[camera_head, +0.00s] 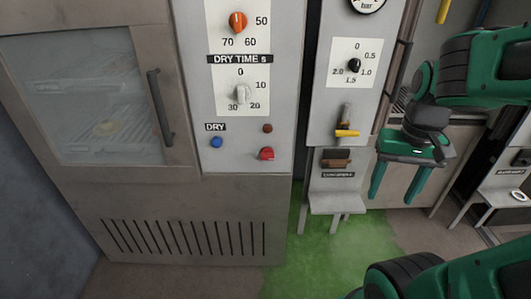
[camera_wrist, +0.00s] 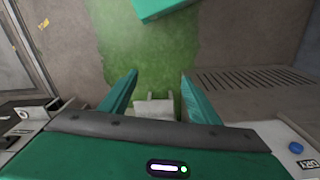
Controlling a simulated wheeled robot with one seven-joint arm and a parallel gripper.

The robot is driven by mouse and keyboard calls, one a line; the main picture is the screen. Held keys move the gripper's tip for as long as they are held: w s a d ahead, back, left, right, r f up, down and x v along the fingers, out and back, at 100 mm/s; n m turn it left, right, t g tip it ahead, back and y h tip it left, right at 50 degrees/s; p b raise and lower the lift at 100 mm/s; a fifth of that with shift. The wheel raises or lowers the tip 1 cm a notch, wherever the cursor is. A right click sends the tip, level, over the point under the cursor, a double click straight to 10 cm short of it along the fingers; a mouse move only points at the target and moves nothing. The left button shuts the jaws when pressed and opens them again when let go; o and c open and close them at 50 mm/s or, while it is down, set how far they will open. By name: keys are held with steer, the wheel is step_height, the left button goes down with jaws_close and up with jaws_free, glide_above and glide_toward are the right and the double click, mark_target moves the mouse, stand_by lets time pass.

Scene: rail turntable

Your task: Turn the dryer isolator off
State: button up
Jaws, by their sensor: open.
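No label I can read names the dryer isolator. The dryer panel (camera_head: 278,40) in the head view has a white DRY TIME knob (camera_head: 241,93), an orange knob (camera_head: 237,21), a blue DRY button (camera_head: 216,142) and a red button (camera_head: 266,153). On the narrow panel (camera_head: 325,95) to its right is a yellow-tipped lever (camera_head: 347,133), its tip pointing right. My gripper (camera_head: 393,198) hangs to the right of that lever, apart from it, fingers pointing down, open and empty. The wrist view shows both fingers (camera_wrist: 159,74) spread above the floor.
A small grey stand (camera_head: 338,203) with a dark-labelled front is left of my gripper. Another (camera_head: 500,199) holds a white ring at right. A black knob (camera_head: 355,65) and gauge sit above the lever. The dryer door handle (camera_head: 160,107) sticks out.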

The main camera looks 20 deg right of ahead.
steer(key=w+a, duration=0.1)
steer(key=w, duration=0.8)
steer(key=n+t+h, duration=0.1)
steer(key=n+t, duration=0.2)
steer(key=t, duration=0.1)
glide_toward(267, 154)
steer(key=x, duration=0.8)
steer(key=shift+f, duration=0.1)
